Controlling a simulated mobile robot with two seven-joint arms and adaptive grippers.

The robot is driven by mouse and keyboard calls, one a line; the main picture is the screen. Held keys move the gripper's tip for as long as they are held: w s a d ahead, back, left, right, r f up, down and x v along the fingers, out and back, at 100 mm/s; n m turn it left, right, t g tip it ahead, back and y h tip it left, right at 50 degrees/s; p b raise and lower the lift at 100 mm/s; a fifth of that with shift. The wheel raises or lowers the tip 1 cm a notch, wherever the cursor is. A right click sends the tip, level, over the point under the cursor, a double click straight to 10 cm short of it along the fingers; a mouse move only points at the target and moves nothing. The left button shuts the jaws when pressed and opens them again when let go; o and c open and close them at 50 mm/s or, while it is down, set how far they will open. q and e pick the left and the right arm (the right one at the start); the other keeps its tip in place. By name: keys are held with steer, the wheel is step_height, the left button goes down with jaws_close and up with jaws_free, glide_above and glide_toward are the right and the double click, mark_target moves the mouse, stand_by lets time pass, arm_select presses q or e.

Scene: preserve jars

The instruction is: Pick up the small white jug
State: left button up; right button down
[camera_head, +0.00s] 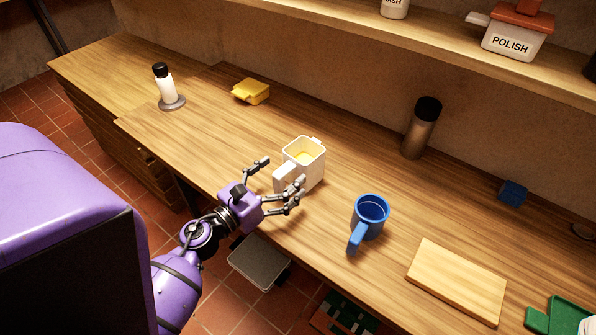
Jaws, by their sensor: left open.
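The small white jug (312,172) stands upright on the wooden counter near the middle of the head view. It is squarish, with a handle on its near left side and something yellow inside. My left gripper (274,182) is open at the jug's near left side, with its fingers pointing toward the handle. One finger is left of the handle and the others overlap the jug's lower front in the picture. I cannot tell whether they touch it. My right gripper does not show.
A blue mug (371,216) stands right of the jug, with a wooden board (457,281) farther right. A white bottle (164,84) is far left. A shelf (420,40) runs above the counter.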

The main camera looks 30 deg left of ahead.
mark_target(293, 165)
arm_select(q)
steer(key=w, duration=0.3)
steer(key=shift+d+r+p, duration=0.15)
steer(key=shift+d+p, duration=0.15)
steer(key=shift+d, duration=0.05)
steer(key=shift+w+f, duration=0.2)
steer(key=shift+w, duration=0.05)
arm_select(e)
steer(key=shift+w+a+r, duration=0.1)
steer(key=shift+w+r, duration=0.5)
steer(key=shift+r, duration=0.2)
arm_select(q)
steer(key=c, duration=1.2)
steer(key=shift+r, duration=0.1)
steer(key=shift+c, duration=0.3)
steer(key=shift+r, duration=0.1)
